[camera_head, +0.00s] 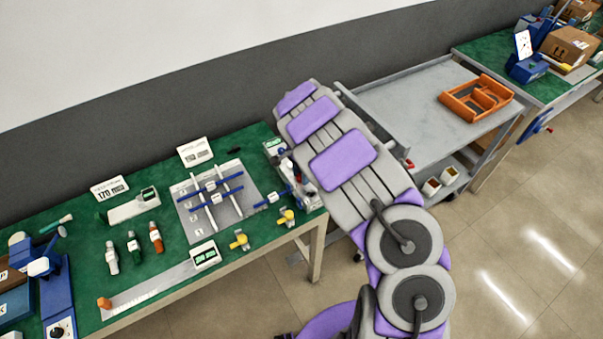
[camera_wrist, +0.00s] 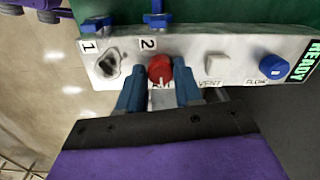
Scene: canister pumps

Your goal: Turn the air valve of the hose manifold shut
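The hose manifold (camera_wrist: 206,45) is a pale panel across the top of the wrist view. It carries a red knob (camera_wrist: 159,68) above a partly hidden label that seems to read AIR. My gripper (camera_wrist: 159,78) is open, with one blue finger to the left of the red knob and one to the right. Small gaps show between fingers and knob; contact at depth I cannot tell. In the head view the manifold (camera_head: 274,147) stands at the bench's right end, partly hidden by my arm, and my gripper is hidden there.
Near the red knob are a white VENT button (camera_wrist: 217,65), a blue FLOW knob (camera_wrist: 273,67), a lit READY display (camera_wrist: 304,62) and a grey fitting (camera_wrist: 110,64). Clamps and a fixture board (camera_head: 241,205) lie on the green bench (camera_head: 82,237). A grey cart (camera_head: 400,105) stands to the right.

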